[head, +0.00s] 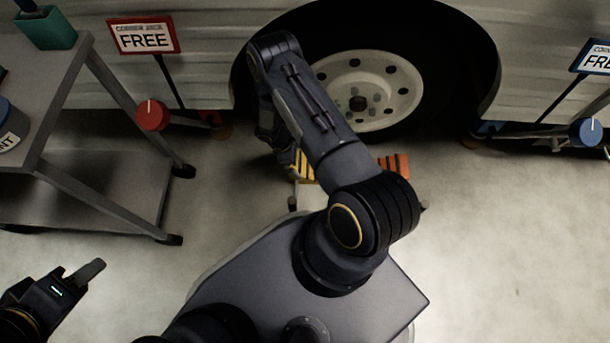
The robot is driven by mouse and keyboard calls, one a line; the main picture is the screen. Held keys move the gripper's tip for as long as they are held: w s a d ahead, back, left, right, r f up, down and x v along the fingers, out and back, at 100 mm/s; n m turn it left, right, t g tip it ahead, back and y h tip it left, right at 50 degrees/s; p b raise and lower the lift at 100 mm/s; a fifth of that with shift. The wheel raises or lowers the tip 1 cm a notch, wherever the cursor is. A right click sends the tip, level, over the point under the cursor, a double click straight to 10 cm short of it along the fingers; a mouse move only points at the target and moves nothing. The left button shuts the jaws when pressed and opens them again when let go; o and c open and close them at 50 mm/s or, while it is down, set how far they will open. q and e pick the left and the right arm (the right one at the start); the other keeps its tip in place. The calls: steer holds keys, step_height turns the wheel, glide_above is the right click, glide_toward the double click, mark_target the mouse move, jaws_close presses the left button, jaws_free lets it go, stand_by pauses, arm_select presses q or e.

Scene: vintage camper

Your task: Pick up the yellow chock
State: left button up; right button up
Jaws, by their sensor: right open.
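The yellow chock (304,169), with black stripes, is on the low side of the wheel, partly hidden behind my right arm. My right gripper (285,156) points down at the chock's left end and is open. The arm covers much of it, and I cannot tell whether its fingers touch the chock. My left gripper (84,275) is at the lower left, far from the chock. Its finger gap is not clear.
An orange chock (398,165) sits to the right of my arm, before the camper wheel (366,90). A grey cart (105,190) stands at left. Red (152,115) and blue (584,131) jack knobs stick out by the FREE signs. The floor at right is clear.

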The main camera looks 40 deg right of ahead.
mark_target(303, 164)
steer(key=b+x, duration=0.3)
steer(key=x, duration=0.3)
steer(key=shift+w+f, duration=0.15)
steer(key=shift+f, duration=0.1)
steer(key=shift+r, duration=0.1)
steer(key=shift+c, duration=0.3)
steer(key=c, duration=1.6)
steer(key=shift+r, duration=0.15)
